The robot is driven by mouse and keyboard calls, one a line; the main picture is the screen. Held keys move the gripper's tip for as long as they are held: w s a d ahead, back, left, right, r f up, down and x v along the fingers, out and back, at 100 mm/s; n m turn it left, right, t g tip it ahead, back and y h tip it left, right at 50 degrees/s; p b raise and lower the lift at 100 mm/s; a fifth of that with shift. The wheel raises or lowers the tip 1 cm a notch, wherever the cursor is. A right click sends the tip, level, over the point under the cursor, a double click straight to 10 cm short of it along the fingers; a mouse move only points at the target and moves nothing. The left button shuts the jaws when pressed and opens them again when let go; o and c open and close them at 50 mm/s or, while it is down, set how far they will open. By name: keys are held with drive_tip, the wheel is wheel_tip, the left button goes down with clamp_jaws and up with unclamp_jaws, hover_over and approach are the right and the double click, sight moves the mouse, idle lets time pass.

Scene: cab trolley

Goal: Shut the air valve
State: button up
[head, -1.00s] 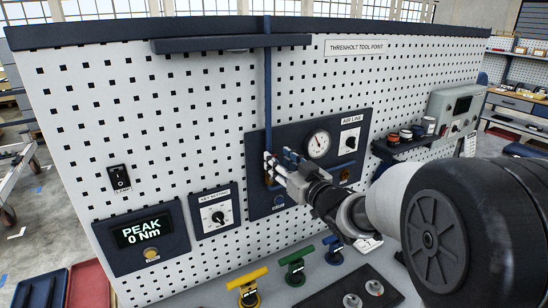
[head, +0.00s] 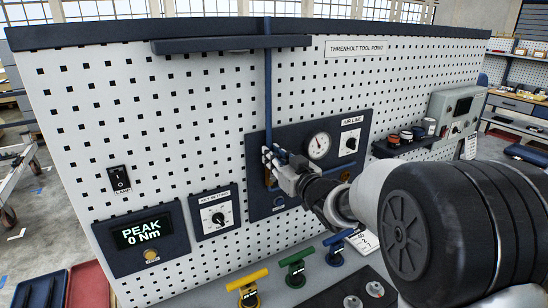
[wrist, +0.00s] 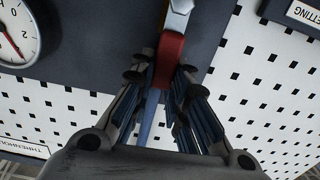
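The air valve's lever has a red grip (wrist: 170,55). In the wrist view it lies in front of the blue pipe (wrist: 150,118), roughly in line with it. My gripper (wrist: 162,78) has its fingers on either side of the red grip and looks open; I cannot tell whether either finger touches it. In the head view my gripper (head: 272,158) is at the dark air line panel (head: 287,140), at the lower end of the pipe, and hides most of the valve. A little brass colour shows below the fingers.
A pressure gauge (head: 318,145) and a black knob (head: 351,143) are on the panel, right of my gripper. A blue button (head: 279,201) is below. Yellow (head: 247,281), green (head: 297,259) and blue (head: 336,243) T-handled tools stand in front of the board.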

clamp_jaws()
drive_tip(key=shift+d, duration=0.1)
idle(0.3)
drive_tip(key=w+d+f+m+p, duration=0.2)
drive_tip(key=m+p, duration=0.3)
drive_tip(key=m, duration=0.4)
drive_tip(key=w+d+f+m+p, duration=0.2)
drive_tip(key=d+f+m+p, duration=0.1)
drive_tip(key=m, duration=0.6)
drive_tip(key=shift+d+f+p, duration=0.4)
drive_tip(key=shift+f+p, duration=0.45)
drive_tip(key=shift+f, duration=0.35)
drive_tip(key=o, duration=0.5)
unclamp_jaws()
drive_tip(key=shift+o, duration=0.6)
